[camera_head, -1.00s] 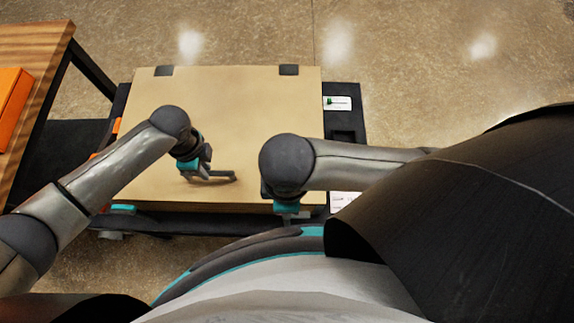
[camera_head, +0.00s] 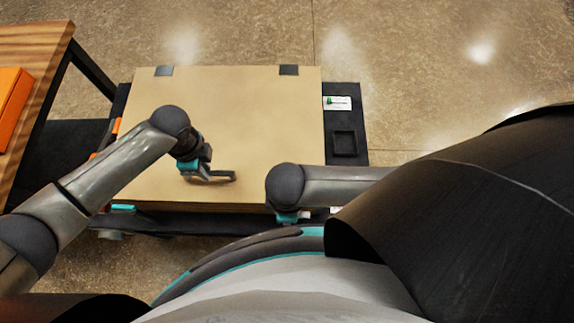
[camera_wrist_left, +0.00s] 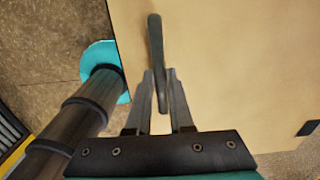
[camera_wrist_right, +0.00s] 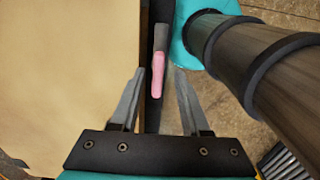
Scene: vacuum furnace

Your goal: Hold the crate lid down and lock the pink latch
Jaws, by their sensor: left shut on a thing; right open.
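The crate lid (camera_head: 240,120) is a flat tan panel lying level on the crate, also seen in the left wrist view (camera_wrist_left: 230,70). Its dark bar handle (camera_head: 222,178) stands near the front. My left gripper (camera_wrist_left: 159,76) is shut on this handle (camera_wrist_left: 155,40). The pink latch (camera_wrist_right: 158,72) has a grey upper part and lies beside the crate's edge in the right wrist view. My right gripper (camera_wrist_right: 160,74) is open, with one finger on each side of the latch; I cannot tell the depth between them. The latch is hidden in the head view.
Dark hinges (camera_head: 289,70) sit at the lid's far edge. A black cart top (camera_head: 350,100) carries a white label card (camera_head: 337,103) and a square black tray (camera_head: 344,144) right of the crate. A wooden table (camera_head: 35,60) with an orange box (camera_head: 10,100) stands at left.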

